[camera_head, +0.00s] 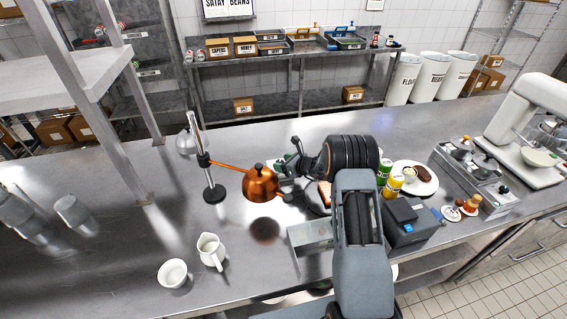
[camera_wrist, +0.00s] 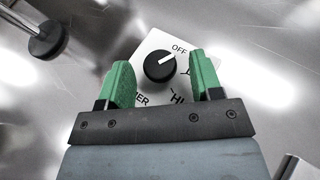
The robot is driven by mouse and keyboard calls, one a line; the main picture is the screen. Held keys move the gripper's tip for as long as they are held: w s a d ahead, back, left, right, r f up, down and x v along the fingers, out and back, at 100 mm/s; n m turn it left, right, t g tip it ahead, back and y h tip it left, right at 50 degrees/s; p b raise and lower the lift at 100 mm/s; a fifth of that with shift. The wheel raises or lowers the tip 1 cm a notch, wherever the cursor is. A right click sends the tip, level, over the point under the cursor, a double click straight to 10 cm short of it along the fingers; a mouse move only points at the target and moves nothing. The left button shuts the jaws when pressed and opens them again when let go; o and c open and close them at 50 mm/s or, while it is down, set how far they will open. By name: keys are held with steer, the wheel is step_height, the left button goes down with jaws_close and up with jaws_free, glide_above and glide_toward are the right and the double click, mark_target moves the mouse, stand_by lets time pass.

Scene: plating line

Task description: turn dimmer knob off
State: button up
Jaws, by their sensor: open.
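The dimmer knob (camera_wrist: 160,66) is round and black, on a white plate (camera_wrist: 150,44) marked OFF at the top, with "HI" and partly hidden lettering below. Its white pointer line slants up and right, toward the OFF mark. My gripper (camera_wrist: 160,60) is open, with one green finger to the left of the knob and one to the right. The gaps beside the knob look clear; I cannot tell how high the fingers are above it. In the head view my gripper (camera_head: 287,160) is beside the copper lamp shade (camera_head: 261,184), and the knob cannot be made out.
The copper shade hangs from a stand (camera_head: 208,165) just left of my gripper. A pitcher (camera_head: 210,251) and a white cup (camera_head: 173,273) stand at the front left. Cans (camera_head: 393,186), a plate of food (camera_head: 427,186) and a grey-blue box (camera_head: 412,223) are on the right.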

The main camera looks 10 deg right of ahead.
steer(key=shift+c, duration=0.3)
steer(key=c, duration=0.8)
steer(key=n+g+y+b, duration=0.1)
steer(key=n+g+b, duration=0.1)
steer(key=n+y+b, duration=0.1)
steer(key=shift+w+d+f+g+y, duration=0.2)
steer(key=shift+d+g+y, duration=0.1)
steer(key=shift+g, duration=0.1)
steer(key=shift+w+n+g+y+b, duration=0.1)
steer(key=shift+n+g+y+b, duration=0.5)
steer(key=shift+n+g+b, duration=0.35)
steer(key=shift+r+n+g+b, duration=0.1)
steer(key=shift+n+g+b, duration=0.2)
steer(key=shift+n+g, duration=0.15)
steer(key=shift+r, duration=0.1)
